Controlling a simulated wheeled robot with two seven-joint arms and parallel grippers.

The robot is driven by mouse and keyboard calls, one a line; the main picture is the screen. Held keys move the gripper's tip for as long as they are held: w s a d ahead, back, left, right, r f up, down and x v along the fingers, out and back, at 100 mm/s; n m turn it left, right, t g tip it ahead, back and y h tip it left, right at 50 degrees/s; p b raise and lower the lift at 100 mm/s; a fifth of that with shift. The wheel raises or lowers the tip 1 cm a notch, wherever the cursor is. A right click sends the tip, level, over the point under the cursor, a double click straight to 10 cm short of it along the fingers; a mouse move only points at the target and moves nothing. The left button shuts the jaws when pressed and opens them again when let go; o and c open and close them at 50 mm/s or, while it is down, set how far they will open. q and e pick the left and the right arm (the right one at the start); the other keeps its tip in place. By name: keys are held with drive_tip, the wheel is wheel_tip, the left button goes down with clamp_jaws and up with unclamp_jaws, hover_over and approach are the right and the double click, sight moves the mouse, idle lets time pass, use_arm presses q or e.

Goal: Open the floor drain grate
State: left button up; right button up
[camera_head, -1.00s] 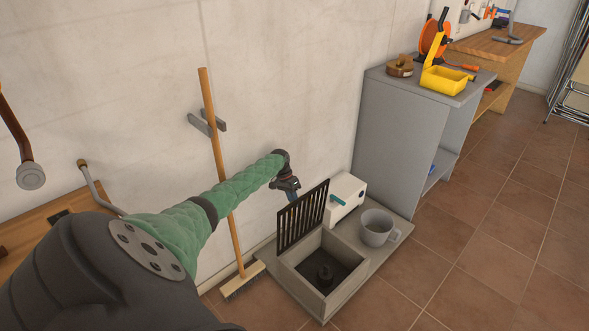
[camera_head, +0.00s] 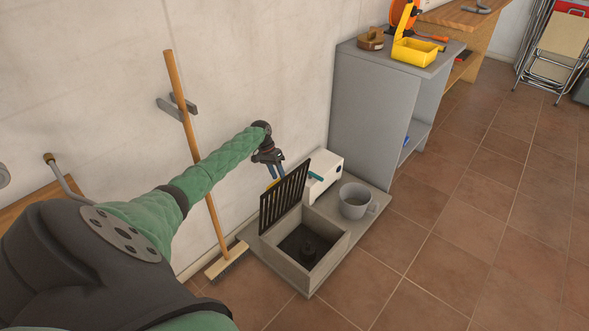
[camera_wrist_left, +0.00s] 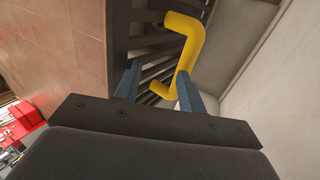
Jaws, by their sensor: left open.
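The black slatted drain grate (camera_head: 284,197) stands raised, near upright, on the wall-side edge of the square concrete drain box (camera_head: 322,266). My right gripper is not in view.
A broom (camera_head: 193,145) leans against the wall at left. A grey cabinet (camera_head: 375,120) stands behind. The tiled floor (camera_head: 450,230) at right is clear.

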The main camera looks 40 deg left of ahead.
sight(294, 171)
use_arm(q)
drive_tip(key=d+r, duration=0.1)
drive_tip(key=d, duration=0.1)
drive_tip(key=w+d+r, duration=0.1)
drive_tip(key=d+r, duration=0.1)
drive_tip(key=d, duration=0.1)
drive_tip(key=d+r, duration=0.1)
drive_tip(key=d, duration=0.1)
drive_tip(key=shift+w+d+r, duration=0.15)
drive_tip(key=shift+w+r, duration=0.15)
drive_tip(key=shift+r, duration=0.05)
drive_tip(key=shift+d+r, duration=0.25)
drive_tip(key=shift+d, duration=0.2)
